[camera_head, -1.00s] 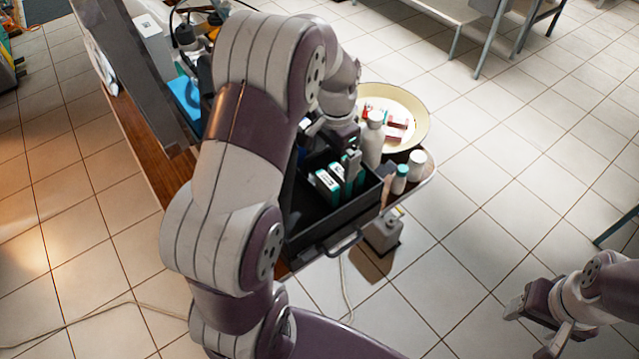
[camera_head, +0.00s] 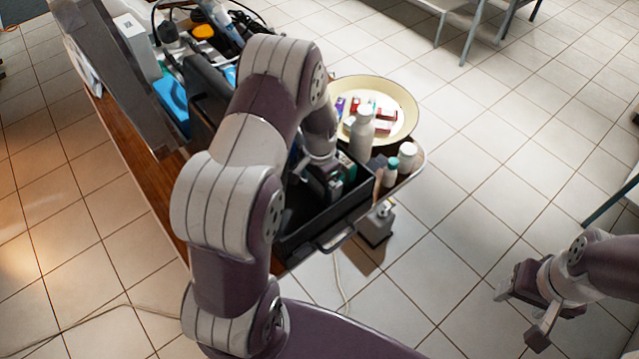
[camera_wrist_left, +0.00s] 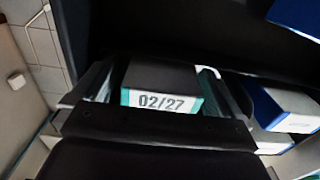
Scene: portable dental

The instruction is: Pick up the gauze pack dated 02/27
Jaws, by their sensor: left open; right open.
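The gauze pack dated 02/27 (camera_wrist_left: 165,102) shows in the left wrist view as a dark-topped box with a white label and teal edge, its print facing the camera. My left gripper (camera_head: 328,190) is open and reaches down into the black tray (camera_head: 335,233). In the left wrist view its fingers stand on either side of the 02/27 pack, not closed on it. In the head view the gripper hides most of the packs, and I cannot pick out the dated one. My right gripper (camera_head: 522,309) is open and empty, over the floor at the lower right.
Blue-and-white boxes (camera_wrist_left: 283,103) lie to the right in the left wrist view. Beside the tray stand a white bottle (camera_head: 361,136), a teal-capped bottle (camera_head: 390,173) and a white jar (camera_head: 407,157). A cream basin (camera_head: 403,103) with small packs is behind them.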

